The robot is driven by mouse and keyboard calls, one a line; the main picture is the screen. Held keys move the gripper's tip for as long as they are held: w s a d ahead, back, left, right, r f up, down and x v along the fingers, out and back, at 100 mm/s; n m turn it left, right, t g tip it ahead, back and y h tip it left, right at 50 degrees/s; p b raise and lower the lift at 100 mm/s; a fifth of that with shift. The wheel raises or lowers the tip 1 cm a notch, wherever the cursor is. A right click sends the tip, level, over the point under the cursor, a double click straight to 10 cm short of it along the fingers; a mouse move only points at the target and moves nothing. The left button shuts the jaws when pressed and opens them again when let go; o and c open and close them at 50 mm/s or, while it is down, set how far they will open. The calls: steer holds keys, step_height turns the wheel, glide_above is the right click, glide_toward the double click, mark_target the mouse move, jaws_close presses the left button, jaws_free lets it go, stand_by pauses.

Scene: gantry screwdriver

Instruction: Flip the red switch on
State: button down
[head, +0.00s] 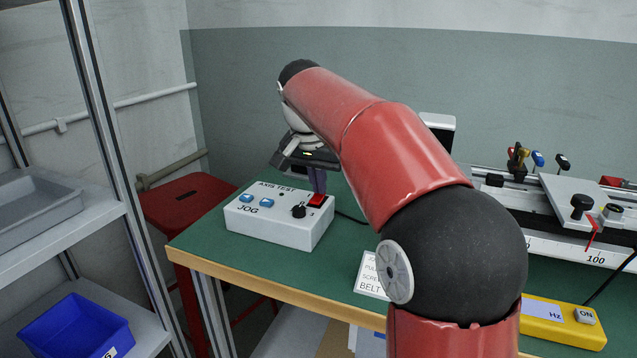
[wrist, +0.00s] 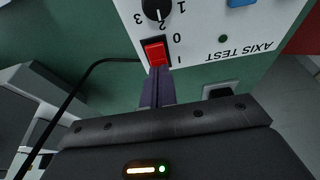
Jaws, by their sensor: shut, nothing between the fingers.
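The red switch (head: 317,200) sits on the top right of a white control box marked AXIS TEST and JOG (head: 270,220). In the wrist view the red rocker switch (wrist: 155,51) lies between the marks 0 and I, in a black frame. My gripper (head: 319,190) is shut and empty, pointing down at the switch. In the wrist view its dark fingertips (wrist: 158,72) are at the I end of the switch. I cannot tell whether they touch it. The switch's tilt is not clear.
A black knob (head: 299,211) and two blue buttons (head: 256,201) are on the same box. A black cable runs off behind it. A linear rail (head: 560,240) and a yellow box (head: 560,320) are on the green table to the right. A blue bin (head: 75,330) is on the left shelf.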

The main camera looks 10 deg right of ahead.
steer(key=shift+w+d+f, duration=0.1)
steer(key=shift+f, duration=0.15)
stand_by(0.3)
steer(key=shift+s+a, duration=0.5)
steer(key=shift+s, duration=0.15)
